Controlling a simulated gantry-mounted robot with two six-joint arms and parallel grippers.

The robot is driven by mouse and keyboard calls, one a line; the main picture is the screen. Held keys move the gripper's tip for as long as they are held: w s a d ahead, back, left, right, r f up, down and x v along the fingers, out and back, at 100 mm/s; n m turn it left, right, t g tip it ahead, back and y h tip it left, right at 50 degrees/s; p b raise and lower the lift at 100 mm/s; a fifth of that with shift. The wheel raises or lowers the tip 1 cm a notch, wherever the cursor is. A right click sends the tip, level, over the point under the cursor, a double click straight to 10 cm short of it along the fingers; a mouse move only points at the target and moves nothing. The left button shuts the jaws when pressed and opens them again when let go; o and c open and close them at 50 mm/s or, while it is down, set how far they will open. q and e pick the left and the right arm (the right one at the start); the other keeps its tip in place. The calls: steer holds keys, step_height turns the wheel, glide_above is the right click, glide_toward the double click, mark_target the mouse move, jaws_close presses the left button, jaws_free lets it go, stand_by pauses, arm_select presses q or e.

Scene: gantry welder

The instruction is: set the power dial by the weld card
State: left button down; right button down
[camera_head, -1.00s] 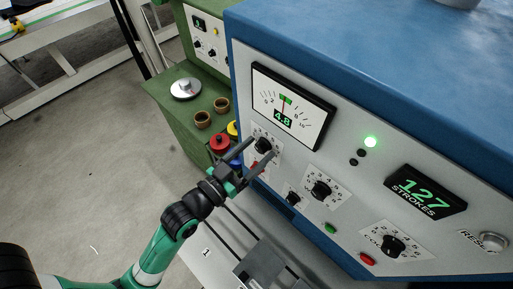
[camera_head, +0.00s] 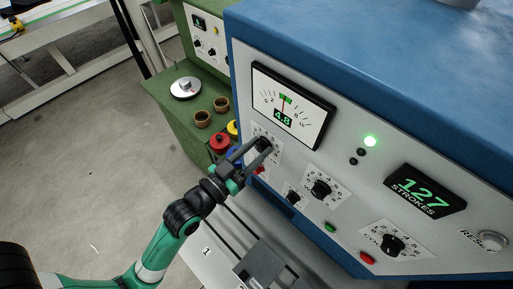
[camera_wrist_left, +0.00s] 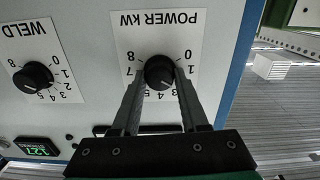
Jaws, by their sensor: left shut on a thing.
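The POWER KW dial (camera_wrist_left: 160,71) is a round black knob on a white scale plate, seen upside down in the left wrist view. My left gripper (camera_wrist_left: 160,82) has one finger on each side of the knob and is shut on it. In the head view my left gripper (camera_head: 262,146) reaches the panel just below the meter and partly hides the knob. The meter (camera_head: 290,105) reads 4.8, with its needle at a green mark. I cannot make out a weld card in these views. My right gripper is not in view.
The WELD dial (camera_wrist_left: 33,76) sits beside the power dial. Lower on the panel are another dial (camera_head: 393,244), green and red buttons, a 127 STROKES display (camera_head: 426,191) and a RESET button (camera_head: 492,241). A green cabinet (camera_head: 180,115) with cups and colored pots stands at left.

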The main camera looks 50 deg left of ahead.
arm_select(q)
steer(key=shift+m, duration=0.3)
steer(key=shift+d+m+p, duration=0.1)
steer(key=shift+m+p, duration=0.25)
steer(key=shift+m, duration=2.05)
steer(key=shift+c, duration=2.1)
jaws_free()
